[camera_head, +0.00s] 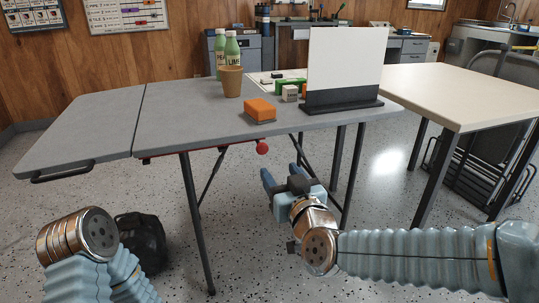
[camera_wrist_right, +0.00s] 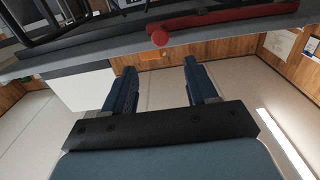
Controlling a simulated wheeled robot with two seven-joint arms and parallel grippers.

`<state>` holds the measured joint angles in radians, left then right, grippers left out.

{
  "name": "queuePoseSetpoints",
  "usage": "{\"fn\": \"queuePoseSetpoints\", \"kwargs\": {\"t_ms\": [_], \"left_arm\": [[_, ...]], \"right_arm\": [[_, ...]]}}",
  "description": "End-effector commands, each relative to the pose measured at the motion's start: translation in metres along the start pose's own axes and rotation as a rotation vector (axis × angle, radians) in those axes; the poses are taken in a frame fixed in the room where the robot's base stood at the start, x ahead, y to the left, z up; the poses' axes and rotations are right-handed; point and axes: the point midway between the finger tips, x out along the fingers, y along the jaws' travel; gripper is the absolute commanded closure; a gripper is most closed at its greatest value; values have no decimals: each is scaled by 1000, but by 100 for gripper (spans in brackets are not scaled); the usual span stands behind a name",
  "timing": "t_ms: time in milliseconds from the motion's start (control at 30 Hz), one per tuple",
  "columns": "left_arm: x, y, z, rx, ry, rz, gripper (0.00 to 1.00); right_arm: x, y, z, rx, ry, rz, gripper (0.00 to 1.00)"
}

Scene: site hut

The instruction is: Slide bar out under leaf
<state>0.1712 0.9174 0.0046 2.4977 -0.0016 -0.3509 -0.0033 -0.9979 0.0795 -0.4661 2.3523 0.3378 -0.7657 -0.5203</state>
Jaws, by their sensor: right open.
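The grey leaf (camera_head: 80,130) is at the left of the grey table and looks about level with it, with a black handle (camera_head: 62,172) on its front edge. The red bar (camera_head: 190,150) runs under the table's front edge, its left end near the leaf's seam. Its round red knob (camera_head: 262,147) is at the right end. My right gripper (camera_head: 283,176) is open and empty, below and right of the knob. In the right wrist view, the knob (camera_wrist_right: 160,38) shows beyond the gap between the open fingertips (camera_wrist_right: 160,66), apart from them. My left gripper is out of view.
On the table (camera_head: 195,118) stand two green bottles (camera_head: 231,50), a tan cup (camera_head: 231,82), an orange sponge-like block (camera_head: 260,110) and a white board (camera_head: 343,62) in a dark base. A dark bag (camera_head: 142,240) lies on the floor. A pale table (camera_head: 455,95) stands at right.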

Motion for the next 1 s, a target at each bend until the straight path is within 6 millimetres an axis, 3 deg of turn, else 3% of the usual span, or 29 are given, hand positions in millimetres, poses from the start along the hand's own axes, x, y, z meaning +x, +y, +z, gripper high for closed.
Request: {"fn": "queuePoseSetpoints", "kwargs": {"t_ms": [200,433,600,867,1000], "left_arm": [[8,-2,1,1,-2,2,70],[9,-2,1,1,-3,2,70],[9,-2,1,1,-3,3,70],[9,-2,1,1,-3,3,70],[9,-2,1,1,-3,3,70]], "right_arm": [[53,0,3,-5,-1,1,43],[92,0,1,-2,-2,0,43],[103,0,1,0,-1,0,43],[104,0,1,0,-1,-1,43],[104,0,1,0,-1,-1,62]]}}
